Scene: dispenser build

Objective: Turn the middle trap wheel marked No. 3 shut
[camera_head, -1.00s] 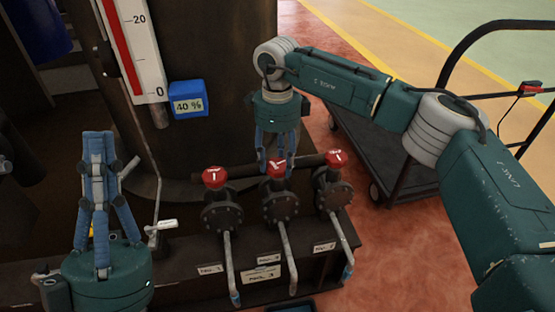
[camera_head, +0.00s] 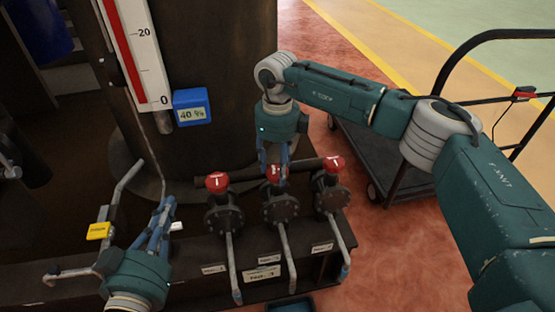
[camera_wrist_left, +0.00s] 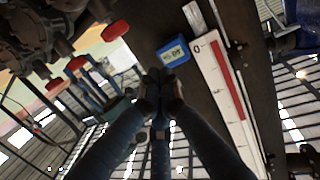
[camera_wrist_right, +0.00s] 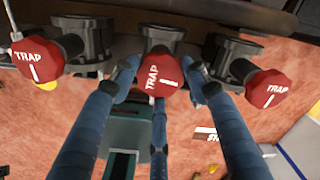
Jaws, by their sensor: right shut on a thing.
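The middle trap wheel (camera_head: 274,173) is red, in the middle of three red wheels on dark flanged valves. In the right wrist view its red face (camera_wrist_right: 152,72) reads TRAP, and its white mark lies nearly crosswise to the marks on its neighbours. My right gripper (camera_head: 272,162) comes down from above, shut on this wheel, with blue fingers (camera_wrist_right: 160,84) on both sides of it. My left gripper (camera_head: 166,208) is away to the left, fingers together and empty; its fingertips (camera_wrist_left: 158,82) also show in the left wrist view. The plates below the valves are too blurred to read surely.
The left trap wheel (camera_head: 217,181) and right trap wheel (camera_head: 333,164) stand close on either side. A yellow-tagged lever (camera_head: 99,231) is near my left gripper. A blue 40 % tag (camera_head: 191,107) hangs beside the white gauge. A black cart (camera_head: 375,150) stands at right.

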